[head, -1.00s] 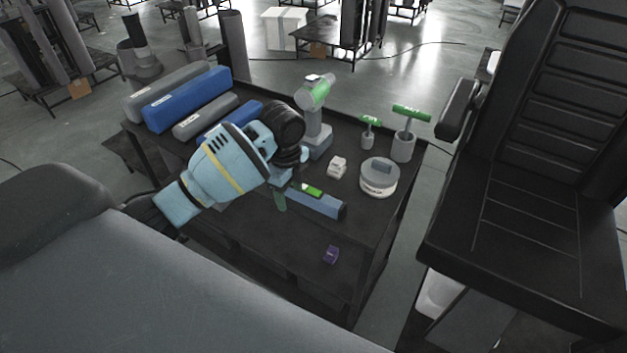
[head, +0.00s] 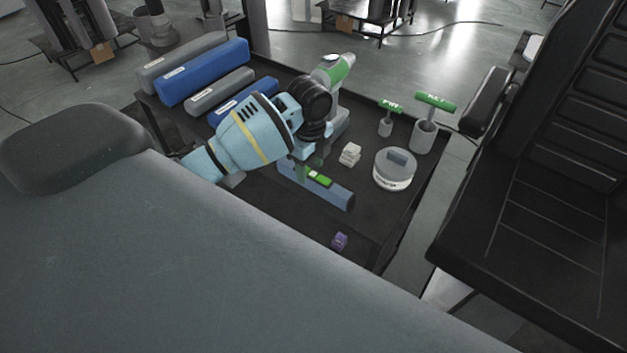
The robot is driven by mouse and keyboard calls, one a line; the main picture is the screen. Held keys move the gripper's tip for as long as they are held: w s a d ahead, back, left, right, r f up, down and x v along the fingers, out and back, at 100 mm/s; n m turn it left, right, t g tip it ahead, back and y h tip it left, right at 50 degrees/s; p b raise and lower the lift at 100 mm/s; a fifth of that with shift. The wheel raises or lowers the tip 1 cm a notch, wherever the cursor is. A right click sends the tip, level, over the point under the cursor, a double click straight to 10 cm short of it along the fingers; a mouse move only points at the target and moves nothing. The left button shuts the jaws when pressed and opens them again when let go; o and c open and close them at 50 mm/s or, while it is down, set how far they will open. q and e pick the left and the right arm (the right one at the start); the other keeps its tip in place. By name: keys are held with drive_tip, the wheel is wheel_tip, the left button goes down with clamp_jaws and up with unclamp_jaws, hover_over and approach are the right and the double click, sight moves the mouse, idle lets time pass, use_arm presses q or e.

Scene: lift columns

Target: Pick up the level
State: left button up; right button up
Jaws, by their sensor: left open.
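The level is a blue bar (head: 338,195) with a green part on top. It lies on the dark cart top, slanting from upper left to lower right. My left gripper (head: 308,166) is open, just above or beside the level's left half. The fingers partly cover that part of the bar, and I cannot tell whether they touch it. My right gripper is not in view.
Blue and grey boxes (head: 203,72) lie at the cart's back left. A green-topped drill (head: 338,68) stands behind my gripper. A white block (head: 350,154), a round white container (head: 394,170), green T-handled tools (head: 425,132) and a purple item (head: 339,241) are nearby. A black chair (head: 560,210) stands at right.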

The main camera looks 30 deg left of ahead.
sight(313, 174)
use_arm(q)
drive_tip(key=shift+w+d+f, duration=0.1)
drive_tip(key=shift+w+f, duration=0.05)
drive_tip(key=shift+f, duration=1.15)
drive_tip(key=shift+w+d+f, duration=0.1)
drive_tip(key=shift+w+f, duration=0.05)
drive_tip(key=shift+f, duration=1.1)
clamp_jaws()
drive_tip(key=shift+r, duration=0.15)
drive_tip(key=shift+r, duration=0.5)
wheel_tip(313, 174, up, 3)
drive_tip(key=shift+w+f, duration=0.1)
drive_tip(key=shift+f, duration=0.1)
drive_tip(key=s+a, duration=0.2)
drive_tip(key=s, duration=0.5)
drive_tip(key=s+a+r, duration=0.1)
drive_tip(key=s+a, duration=0.2)
drive_tip(key=s, duration=0.5)
drive_tip(key=shift+s+a, duration=0.15)
drive_tip(key=shift+a, duration=0.05)
drive_tip(key=shift+r, duration=0.1)
